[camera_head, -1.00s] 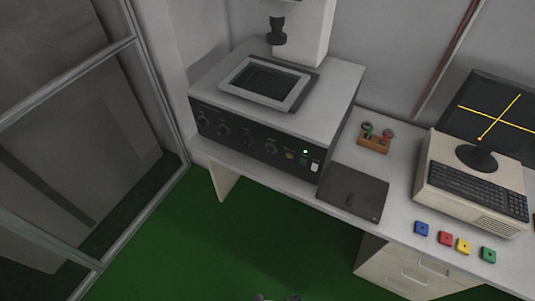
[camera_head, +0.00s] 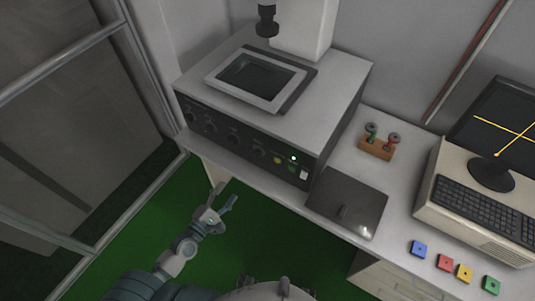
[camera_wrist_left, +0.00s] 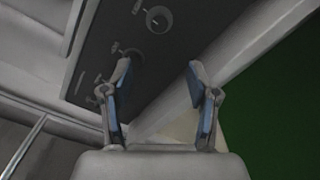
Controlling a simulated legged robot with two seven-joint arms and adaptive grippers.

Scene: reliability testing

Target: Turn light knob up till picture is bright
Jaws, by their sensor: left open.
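The grey machine (camera_head: 330,110) has a dark front panel with a row of black knobs, among them a left knob (camera_head: 210,127) and a right knob (camera_head: 260,153). I cannot tell which is the light knob. The monitor (camera_head: 508,115) shows a yellow cross on a dark picture. My left gripper (camera_head: 225,194) is open and empty, in front of and below the panel, apart from the knobs. In the left wrist view, the open fingers (camera_wrist_left: 160,80) point toward the panel's lower edge, with one knob (camera_wrist_left: 158,19) beyond them. My right gripper is out of view.
A closed dark laptop-like slab (camera_head: 345,203) lies right of the machine. A wooden holder (camera_head: 377,149), keyboard (camera_head: 485,200) and several coloured blocks, one blue (camera_head: 419,249), sit on the desk. A glass-framed partition (camera_head: 65,130) stands at left. Green floor (camera_head: 150,220) lies open below.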

